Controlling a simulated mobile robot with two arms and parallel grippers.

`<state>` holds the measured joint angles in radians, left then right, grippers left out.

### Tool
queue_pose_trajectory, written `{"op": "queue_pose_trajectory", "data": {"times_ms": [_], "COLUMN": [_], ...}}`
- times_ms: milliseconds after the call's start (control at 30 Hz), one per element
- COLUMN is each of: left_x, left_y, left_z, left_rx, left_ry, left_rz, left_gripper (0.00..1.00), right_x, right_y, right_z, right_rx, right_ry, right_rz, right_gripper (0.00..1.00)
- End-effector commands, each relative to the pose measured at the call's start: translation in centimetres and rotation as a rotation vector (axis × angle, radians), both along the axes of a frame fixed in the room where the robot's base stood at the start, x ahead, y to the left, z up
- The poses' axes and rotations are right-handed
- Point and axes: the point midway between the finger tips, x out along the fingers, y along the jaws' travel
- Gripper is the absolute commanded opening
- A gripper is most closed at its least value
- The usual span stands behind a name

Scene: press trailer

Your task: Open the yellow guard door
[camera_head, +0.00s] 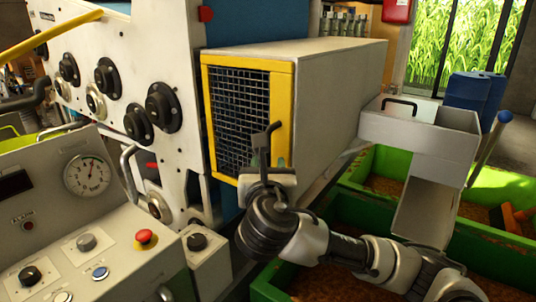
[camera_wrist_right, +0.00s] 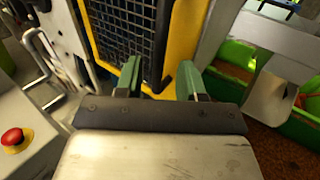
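The yellow guard door (camera_head: 281,95) is a yellow frame around dark wire mesh on the end of a grey housing. It looks closed against the housing. A dark handle (camera_head: 262,141) stands near its lower right edge. My right gripper (camera_head: 268,172) is at the lower part of this handle, in front of the door. In the right wrist view, its two green fingers (camera_wrist_right: 161,84) are wide apart, facing the door's yellow frame (camera_wrist_right: 182,42) and mesh (camera_wrist_right: 125,30). I cannot tell whether they touch the handle. My left gripper is not in view.
A control panel with a red button (camera_head: 145,238) stands at the lower left. Black knobs (camera_head: 162,106) line the white machine side. Green bins (camera_head: 440,215) and a grey metal chute (camera_head: 420,130) stand at the right, close to my right arm.

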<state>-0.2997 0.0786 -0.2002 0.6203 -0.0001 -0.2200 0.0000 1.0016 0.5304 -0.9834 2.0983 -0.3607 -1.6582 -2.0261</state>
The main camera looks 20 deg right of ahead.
Motion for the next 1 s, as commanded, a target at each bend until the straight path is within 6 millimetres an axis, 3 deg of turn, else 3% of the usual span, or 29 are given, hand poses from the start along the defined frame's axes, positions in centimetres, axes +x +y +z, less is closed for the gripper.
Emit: {"op": "queue_pose_trajectory", "data": {"times_ms": [233,600,633,867,1000], "left_x": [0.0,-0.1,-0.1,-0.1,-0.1], "left_y": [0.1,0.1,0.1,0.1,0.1], "left_z": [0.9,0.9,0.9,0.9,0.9], "left_rx": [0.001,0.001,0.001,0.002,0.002], "left_ry": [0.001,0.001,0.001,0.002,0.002], "left_rz": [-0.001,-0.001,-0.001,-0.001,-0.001], "left_gripper": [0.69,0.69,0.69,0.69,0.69], "right_x": [3.2,3.9,3.9,3.9,3.9], "right_y": [-1.1,-1.3,-1.3,-1.3,-1.3], "right_z": [0.1,0.0,0.0,0.0,0.0], "right_rx": [0.001,0.003,0.002,0.002,0.002], "right_ry": [-0.001,-0.001,-0.001,-0.001,-0.001], "right_rz": [0.0,0.002,0.002,0.001,0.001], "right_gripper": [0.39,0.39,0.37,0.02,0.0]}}
